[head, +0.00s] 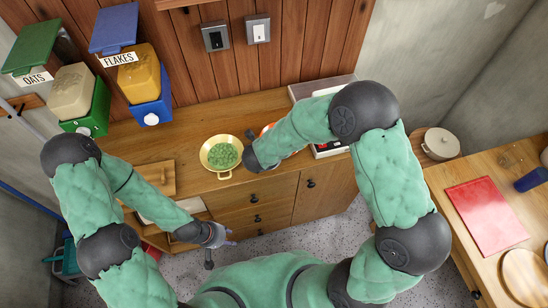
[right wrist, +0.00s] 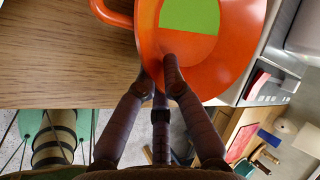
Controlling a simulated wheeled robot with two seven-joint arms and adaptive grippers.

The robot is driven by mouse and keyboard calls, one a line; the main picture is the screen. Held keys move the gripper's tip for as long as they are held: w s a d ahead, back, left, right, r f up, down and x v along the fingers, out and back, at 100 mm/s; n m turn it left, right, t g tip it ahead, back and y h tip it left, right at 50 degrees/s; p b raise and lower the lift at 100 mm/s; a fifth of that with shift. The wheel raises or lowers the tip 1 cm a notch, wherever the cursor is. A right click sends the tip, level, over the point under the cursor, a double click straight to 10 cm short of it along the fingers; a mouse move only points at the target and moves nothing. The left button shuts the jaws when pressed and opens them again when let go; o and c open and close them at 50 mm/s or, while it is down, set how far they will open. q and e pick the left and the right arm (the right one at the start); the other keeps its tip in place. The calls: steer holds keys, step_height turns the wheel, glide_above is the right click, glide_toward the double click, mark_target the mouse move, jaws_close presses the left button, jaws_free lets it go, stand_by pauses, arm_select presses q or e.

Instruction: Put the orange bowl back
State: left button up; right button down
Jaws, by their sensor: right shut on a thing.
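The orange bowl (right wrist: 232,68) fills the top middle of the right wrist view, with a looped handle at its left and a flat green patch (right wrist: 190,14) inside. My right gripper (right wrist: 168,66) is shut on its near rim. I cannot tell whether the bowl touches the counter. My left gripper (head: 218,248) is empty in front of the cabinet, its fingers apart.
A yellow two-handled pan (head: 222,172) with green pieces stands on the counter left of the bowl. A wooden board (head: 150,177) lies farther left, below the oats (head: 70,90) and flakes (head: 140,75) dispensers.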

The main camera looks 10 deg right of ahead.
steer(key=shift+f, duration=0.1)
steer(key=shift+f, duration=0.15)
steer(key=c, duration=1.4)
jaws_free()
steer(key=shift+o, duration=0.2)
steer(key=p+v, duration=0.4)
steer(key=v, duration=0.8)
